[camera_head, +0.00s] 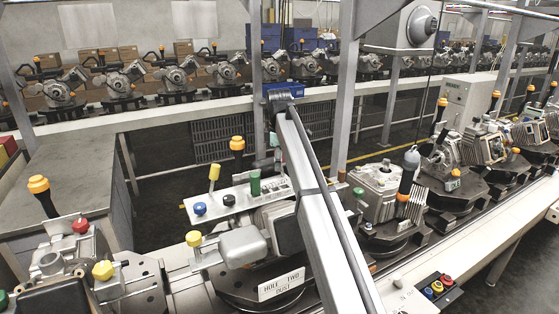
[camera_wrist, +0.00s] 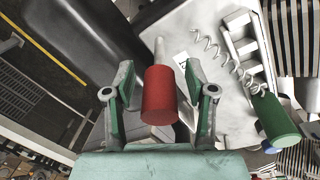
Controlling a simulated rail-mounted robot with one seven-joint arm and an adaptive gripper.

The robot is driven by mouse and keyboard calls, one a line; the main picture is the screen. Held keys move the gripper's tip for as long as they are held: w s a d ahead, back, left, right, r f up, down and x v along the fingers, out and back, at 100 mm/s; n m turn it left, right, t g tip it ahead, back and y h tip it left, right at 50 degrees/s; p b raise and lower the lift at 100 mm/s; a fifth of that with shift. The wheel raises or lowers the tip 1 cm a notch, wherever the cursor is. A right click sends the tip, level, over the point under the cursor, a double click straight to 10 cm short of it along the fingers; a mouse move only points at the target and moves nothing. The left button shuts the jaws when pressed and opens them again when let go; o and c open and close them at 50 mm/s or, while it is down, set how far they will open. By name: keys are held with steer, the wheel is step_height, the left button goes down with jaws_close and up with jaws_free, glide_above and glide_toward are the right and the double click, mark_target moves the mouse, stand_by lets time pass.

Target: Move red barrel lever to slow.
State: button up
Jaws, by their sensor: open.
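The red barrel lever (camera_wrist: 159,96) shows in the wrist view as a red cylinder on a pale metal rod. It sits between the two green-padded fingers of my gripper (camera_wrist: 160,88). The fingers are open, with a visible gap on each side of the barrel. In the head view my arm covers the red barrel and most of my gripper. A small white label (camera_wrist: 181,58) lies beside the rod; its markings are too small to read, so the slow position cannot be made out.
A green barrel (camera_wrist: 279,121) with a coil spring (camera_wrist: 222,55) is to the right; the green barrel also shows in the head view (camera_head: 255,182). A yellow lever (camera_head: 214,172), a blue knob (camera_head: 200,208) and an orange-topped post (camera_head: 237,145) stand nearby. Other fixtures line the conveyor.

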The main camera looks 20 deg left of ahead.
steer(key=shift+w+f, duration=0.1)
steer(key=shift+f, duration=0.5)
jaws_close()
